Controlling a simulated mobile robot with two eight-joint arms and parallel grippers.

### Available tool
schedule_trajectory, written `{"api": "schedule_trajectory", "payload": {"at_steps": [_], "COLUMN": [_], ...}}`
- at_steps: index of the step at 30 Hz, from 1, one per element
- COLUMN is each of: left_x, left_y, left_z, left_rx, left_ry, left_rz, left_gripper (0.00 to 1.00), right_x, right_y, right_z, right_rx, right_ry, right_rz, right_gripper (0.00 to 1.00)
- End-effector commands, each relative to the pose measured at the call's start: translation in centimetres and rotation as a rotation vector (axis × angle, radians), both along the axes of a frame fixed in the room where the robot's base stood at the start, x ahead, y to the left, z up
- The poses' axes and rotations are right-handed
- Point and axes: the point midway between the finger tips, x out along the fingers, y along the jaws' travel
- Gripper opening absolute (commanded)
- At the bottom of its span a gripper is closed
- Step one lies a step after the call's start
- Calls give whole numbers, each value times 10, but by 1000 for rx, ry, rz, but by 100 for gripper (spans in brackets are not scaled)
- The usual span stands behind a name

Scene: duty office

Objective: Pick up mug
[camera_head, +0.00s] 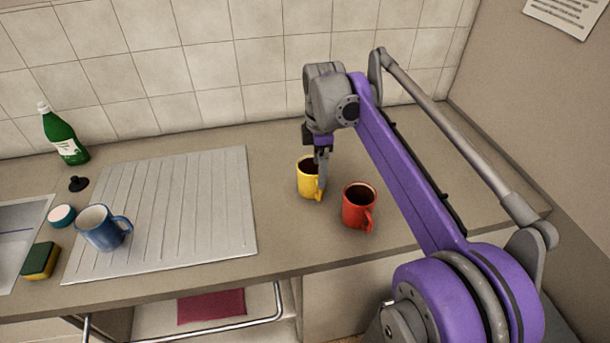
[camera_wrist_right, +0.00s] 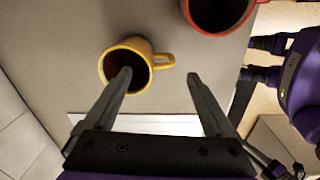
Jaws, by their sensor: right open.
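A yellow mug (camera_head: 308,183) with dark contents stands upright on the counter; it also shows in the right wrist view (camera_wrist_right: 113,68). My right gripper (camera_head: 321,180) is open, pointing down at this mug. In the wrist view the open fingers (camera_wrist_right: 159,75) are apart: one overlaps the mug's opening, the other lies past the handle, and the handle shows between them. I cannot tell whether a finger touches the mug. A red mug (camera_head: 357,207) stands just to the right, partly seen in the wrist view (camera_wrist_right: 218,14). A blue mug (camera_head: 97,229) stands at the left. My left gripper is not in view.
The blue mug is on a ribbed drainboard (camera_head: 215,215). A sponge (camera_head: 40,261), a round tub (camera_head: 62,215), a black stopper (camera_head: 78,184) and a green bottle (camera_head: 64,138) stand near the sink (camera_head: 20,235). A tiled wall (camera_head: 215,65) is behind. The counter between drainboard and yellow mug is clear.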

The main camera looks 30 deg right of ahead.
Motion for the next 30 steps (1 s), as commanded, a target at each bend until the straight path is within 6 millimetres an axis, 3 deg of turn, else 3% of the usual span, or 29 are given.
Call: {"api": "schedule_trajectory", "payload": {"at_steps": [4,11,21,30], "left_x": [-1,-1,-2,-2], "left_y": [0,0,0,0], "left_z": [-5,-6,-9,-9], "left_rx": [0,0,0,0], "left_ry": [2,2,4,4], "left_rz": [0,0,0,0], "left_gripper": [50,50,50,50], "right_x": [0,1,3,3], "right_y": [0,0,-3,-3], "right_z": [-27,-46,-91,-95], "right_rx": [0,0,0,0], "right_ry": [0,-1,-1,-1], "right_rz": [0,-1,-2,-2], "right_gripper": [89,89,89,87]}}
